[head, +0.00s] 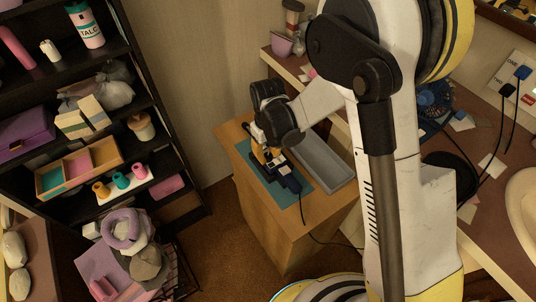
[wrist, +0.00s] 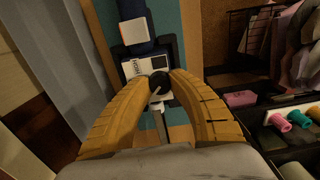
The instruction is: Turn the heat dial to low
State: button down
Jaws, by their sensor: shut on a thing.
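The heat dial (wrist: 160,78) is a small round black knob with a pale pointer line, on a white and dark-blue device (wrist: 140,66). In the head view the device (head: 288,181) lies on a teal mat (head: 243,149) on a wooden cabinet. My gripper (wrist: 160,85) has its two yellow fingers closed around the dial, one tip on each side. I cannot read any heat markings.
A grey tray (head: 322,164) lies beside the device on the cabinet (head: 288,238). A black cord runs from the device. A dark shelf with bins, bags and bottles stands left. A counter with papers and corded plugs (head: 507,90) is at right.

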aim_at(268, 155)
jog(key=c, duration=1.2)
grip_release()
notch_tip(268, 155, up, 12)
